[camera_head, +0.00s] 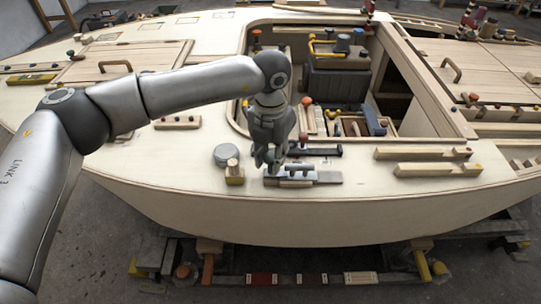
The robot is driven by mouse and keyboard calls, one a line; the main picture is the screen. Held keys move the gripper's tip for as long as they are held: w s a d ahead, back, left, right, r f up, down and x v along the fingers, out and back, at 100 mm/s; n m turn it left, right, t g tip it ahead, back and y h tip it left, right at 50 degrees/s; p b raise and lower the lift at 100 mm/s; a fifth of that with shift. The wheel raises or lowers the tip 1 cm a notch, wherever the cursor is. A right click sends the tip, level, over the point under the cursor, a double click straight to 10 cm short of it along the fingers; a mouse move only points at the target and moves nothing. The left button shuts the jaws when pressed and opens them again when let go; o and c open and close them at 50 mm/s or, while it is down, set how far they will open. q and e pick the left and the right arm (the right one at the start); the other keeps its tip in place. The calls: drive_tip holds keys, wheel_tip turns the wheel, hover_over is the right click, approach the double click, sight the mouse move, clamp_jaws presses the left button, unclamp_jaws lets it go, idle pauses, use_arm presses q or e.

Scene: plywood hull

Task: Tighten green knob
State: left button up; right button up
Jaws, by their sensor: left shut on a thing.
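My left gripper (268,163) points down at the front edge of the hull deck. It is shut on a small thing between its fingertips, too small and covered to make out. Right beside the fingertips is a grey metal clamp-like piece (305,176) with small dark posts on it. I cannot make out a green knob for certain; it may be hidden by the fingers. My right gripper is not in view.
A grey round tin (226,152) and a wooden block (235,173) stand close left of the gripper. A dark bar clamp (316,151) lies behind it. Wooden battens (430,169) lie to the right. An open hatch holds a grey toolbox (337,80).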

sight(270, 156)
use_arm(q)
drive_tip(key=o, duration=1.1)
drive_tip(key=shift+c, duration=0.2)
wheel_tip(270, 156, up, 12)
